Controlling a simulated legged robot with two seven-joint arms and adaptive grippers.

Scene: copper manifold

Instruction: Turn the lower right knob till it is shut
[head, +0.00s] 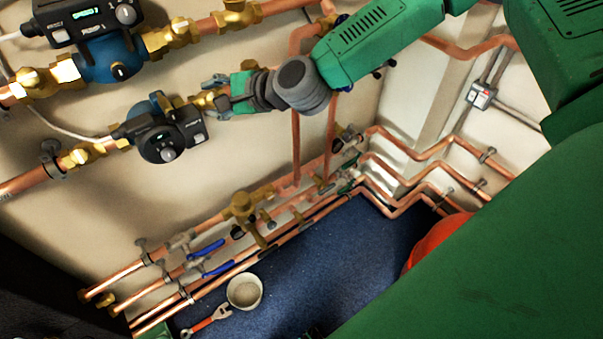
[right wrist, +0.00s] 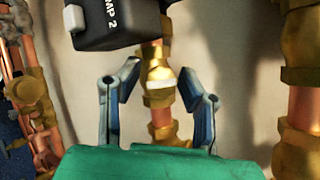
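My right gripper (head: 213,97) reaches in from the upper right to the pipe beside the lower pump (head: 158,136). In the right wrist view its two fingers (right wrist: 160,88) are spread, one on each side of a brass fitting (right wrist: 158,75), with gaps showing between fingers and brass. It is open and holds nothing. Small dark knobs show on the low pipes at the right, one of them near the wall corner (head: 338,145). I cannot tell for sure which is the lower right knob. My left gripper is not in view.
An upper blue pump (head: 110,57) sits above the lower one. Copper pipes with a brass valve (head: 240,204) and blue levers (head: 208,248) run low along the wall. A pale bucket (head: 244,291) and a red-handled wrench (head: 207,321) lie on blue carpet (head: 320,255), clear at centre.

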